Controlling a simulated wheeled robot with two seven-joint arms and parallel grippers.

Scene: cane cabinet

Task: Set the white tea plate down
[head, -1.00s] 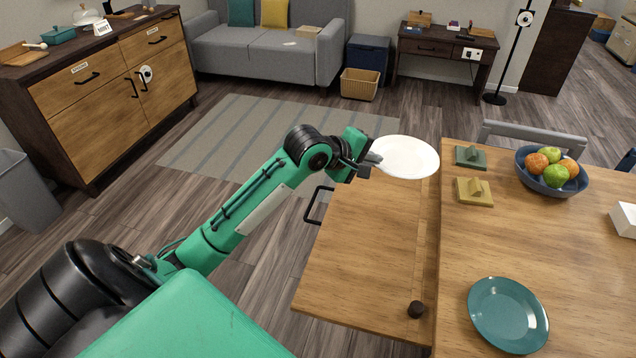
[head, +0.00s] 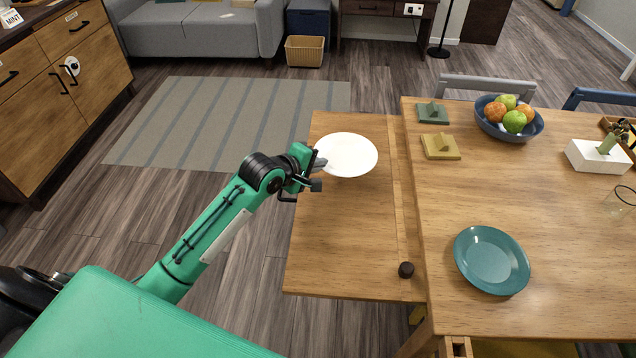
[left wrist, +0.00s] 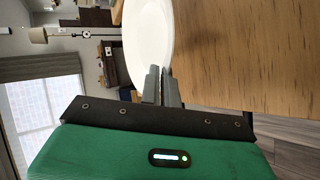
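The white tea plate (head: 346,155) is over the far part of the wooden side leaf (head: 345,240) at the table's left. My left gripper (head: 317,176) is shut on the plate's left rim. The left wrist view shows the plate (left wrist: 149,35) at the fingertips (left wrist: 163,82), with the wood surface beside it. The plate looks about level. I cannot tell whether it touches the leaf or hangs just above it. My right gripper is not in view.
A teal plate (head: 491,260) lies on the main table. Most of the leaf is clear.

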